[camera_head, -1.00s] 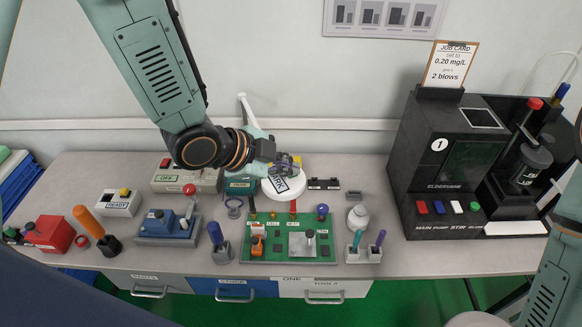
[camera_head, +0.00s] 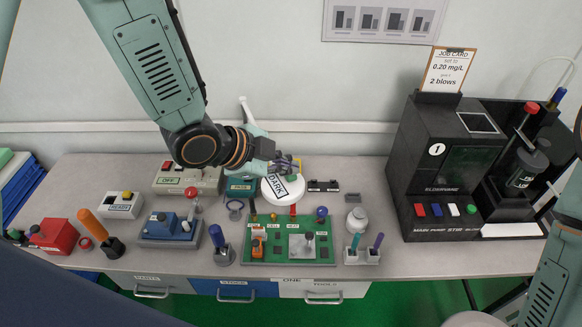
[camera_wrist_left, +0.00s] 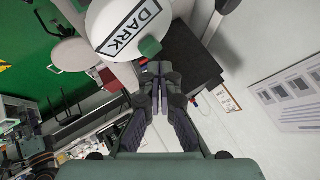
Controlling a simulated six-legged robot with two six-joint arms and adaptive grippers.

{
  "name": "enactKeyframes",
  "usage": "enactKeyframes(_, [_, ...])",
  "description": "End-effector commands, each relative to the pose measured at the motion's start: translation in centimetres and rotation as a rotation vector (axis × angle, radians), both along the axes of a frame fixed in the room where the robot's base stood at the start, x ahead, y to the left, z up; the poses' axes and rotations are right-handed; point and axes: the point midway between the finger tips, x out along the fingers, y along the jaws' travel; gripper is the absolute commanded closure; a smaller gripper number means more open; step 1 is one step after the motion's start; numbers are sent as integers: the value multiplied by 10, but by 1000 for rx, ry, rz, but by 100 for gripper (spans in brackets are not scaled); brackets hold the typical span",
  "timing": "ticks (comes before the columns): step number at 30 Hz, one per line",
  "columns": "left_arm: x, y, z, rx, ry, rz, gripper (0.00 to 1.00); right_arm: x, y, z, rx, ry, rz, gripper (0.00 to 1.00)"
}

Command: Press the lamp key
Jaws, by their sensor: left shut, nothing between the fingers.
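The lamp (camera_head: 270,190) has a round white head with a DARK label and stands at the back middle of the bench. In the left wrist view the lamp head (camera_wrist_left: 108,22) fills the top centre, with a round green key (camera_wrist_left: 150,46) on its near edge. My left gripper (camera_head: 292,166) is shut and empty, over the back rim of the lamp head. In the left wrist view its fingertips (camera_wrist_left: 159,70) are just below the green key in the picture; I cannot tell whether they touch it. My right gripper is out of view.
A green circuit board (camera_head: 268,246) lies in front of the lamp. A black machine (camera_head: 440,165) with a job card stands at the right. A grey-green box (camera_head: 188,181), a blue device (camera_head: 168,228) and a red box (camera_head: 52,236) stand at the left.

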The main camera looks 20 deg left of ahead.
Motion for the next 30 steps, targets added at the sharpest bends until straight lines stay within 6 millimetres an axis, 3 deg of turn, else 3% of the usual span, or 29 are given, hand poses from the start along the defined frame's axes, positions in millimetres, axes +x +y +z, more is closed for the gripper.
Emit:
enactKeyframes(1, [0, 0, 10, 0, 0, 0, 100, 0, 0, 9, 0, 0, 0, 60])
enactKeyframes(15, [0, 0, 48, -1, -1, 0, 100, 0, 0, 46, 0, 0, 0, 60])
enactKeyframes(30, [0, 0, 47, -1, -1, 0, 100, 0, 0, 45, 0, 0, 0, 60])
